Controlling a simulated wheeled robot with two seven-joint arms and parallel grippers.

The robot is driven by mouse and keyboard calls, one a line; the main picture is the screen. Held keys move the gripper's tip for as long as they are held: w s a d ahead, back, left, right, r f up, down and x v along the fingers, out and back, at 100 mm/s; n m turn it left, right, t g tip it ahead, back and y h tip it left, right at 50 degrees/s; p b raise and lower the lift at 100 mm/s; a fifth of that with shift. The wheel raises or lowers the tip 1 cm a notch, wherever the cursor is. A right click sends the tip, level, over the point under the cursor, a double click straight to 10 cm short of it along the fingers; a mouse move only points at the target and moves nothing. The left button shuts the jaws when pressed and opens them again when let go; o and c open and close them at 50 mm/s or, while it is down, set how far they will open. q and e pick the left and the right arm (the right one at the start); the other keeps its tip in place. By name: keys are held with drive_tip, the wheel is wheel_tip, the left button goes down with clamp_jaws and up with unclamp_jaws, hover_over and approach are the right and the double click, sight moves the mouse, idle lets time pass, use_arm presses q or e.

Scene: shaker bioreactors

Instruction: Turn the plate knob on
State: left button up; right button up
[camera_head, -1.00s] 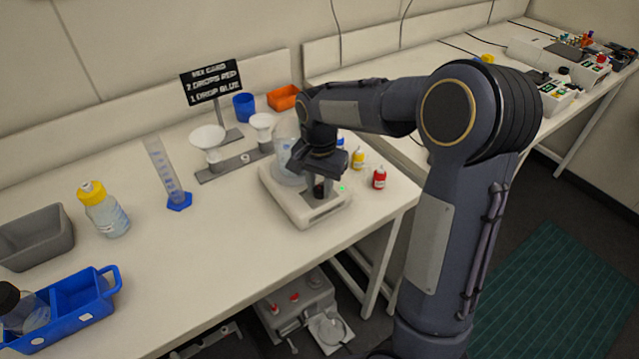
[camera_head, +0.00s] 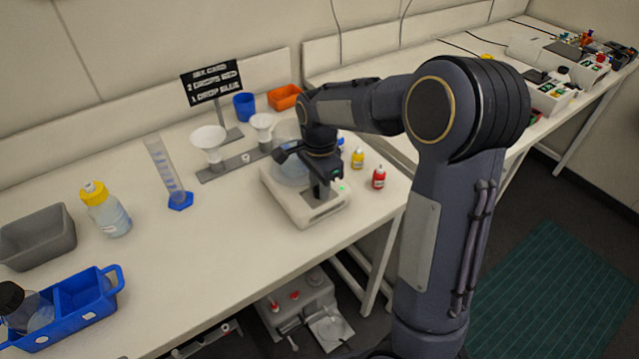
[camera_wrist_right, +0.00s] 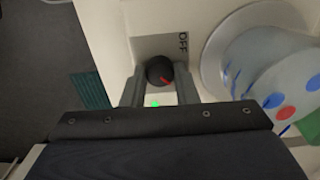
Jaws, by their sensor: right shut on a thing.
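The white plate device (camera_head: 300,209) stands near the front edge of the bench. In the right wrist view its round black knob (camera_wrist_right: 158,70) has a red pointer mark, beside a grey label (camera_wrist_right: 165,43) reading OFF. A green light (camera_wrist_right: 155,104) is lit next to the knob. My right gripper (camera_wrist_right: 160,78) has its two fingers on either side of the knob and is shut on it. In the head view my right gripper (camera_head: 321,188) reaches down onto the device's front and hides the knob. My left gripper is not in view.
A clear vessel (camera_head: 288,165) stands on the plate, close to my right gripper. A red bottle (camera_head: 379,178) and a yellow bottle (camera_head: 358,158) stand to the right. Funnels (camera_head: 209,143) on a rack stand behind left.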

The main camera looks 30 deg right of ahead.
idle(0.3)
drive_tip(key=o, duration=1)
wheel_tip(320, 180, up, 7)
drive_tip(key=shift+r, duration=0.45)
